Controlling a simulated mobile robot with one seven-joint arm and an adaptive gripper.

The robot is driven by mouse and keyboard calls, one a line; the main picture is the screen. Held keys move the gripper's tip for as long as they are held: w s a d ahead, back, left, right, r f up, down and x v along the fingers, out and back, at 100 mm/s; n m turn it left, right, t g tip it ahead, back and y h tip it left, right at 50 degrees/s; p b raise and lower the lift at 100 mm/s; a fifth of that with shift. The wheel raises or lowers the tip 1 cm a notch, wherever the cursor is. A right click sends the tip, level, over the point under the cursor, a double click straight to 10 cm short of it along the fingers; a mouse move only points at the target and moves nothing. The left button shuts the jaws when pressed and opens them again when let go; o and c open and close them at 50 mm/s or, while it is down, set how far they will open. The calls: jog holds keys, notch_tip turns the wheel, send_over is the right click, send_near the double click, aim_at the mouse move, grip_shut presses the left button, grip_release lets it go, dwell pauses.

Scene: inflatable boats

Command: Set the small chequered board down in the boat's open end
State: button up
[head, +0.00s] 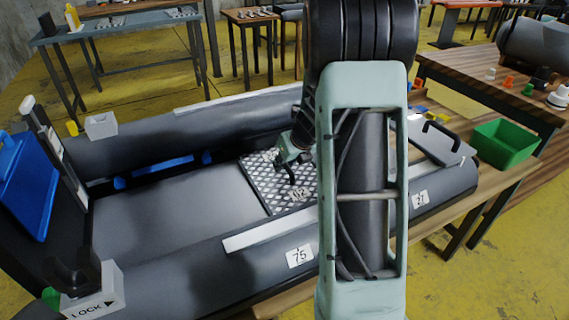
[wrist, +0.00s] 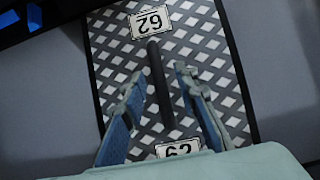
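The chequered board (head: 262,190), black with pale diamonds, lies inside the grey boat (head: 150,262), at the right end of its bare floor. In the wrist view the board (wrist: 222,100) shows two white labels reading 62 and a dark bar handle (wrist: 157,75) along its middle. My gripper (head: 291,172) is above the board. In the wrist view my gripper (wrist: 157,80) has its two blue-padded fingers apart, one on each side of the handle, with gaps showing. Whether it touches the handle I cannot tell. My arm hides the board's right side in the head view.
A grey plate with a black handle (head: 440,146) lies at the boat's right end. A green bin (head: 503,143) stands right of it. A blue panel (head: 25,185) and a LOCK block (head: 93,296) are at the left. A wooden table (head: 480,75) holds small parts.

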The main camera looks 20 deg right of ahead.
jog(key=p+v, duration=0.4)
jog(key=v, duration=0.7)
jog(key=shift+r, duration=0.15)
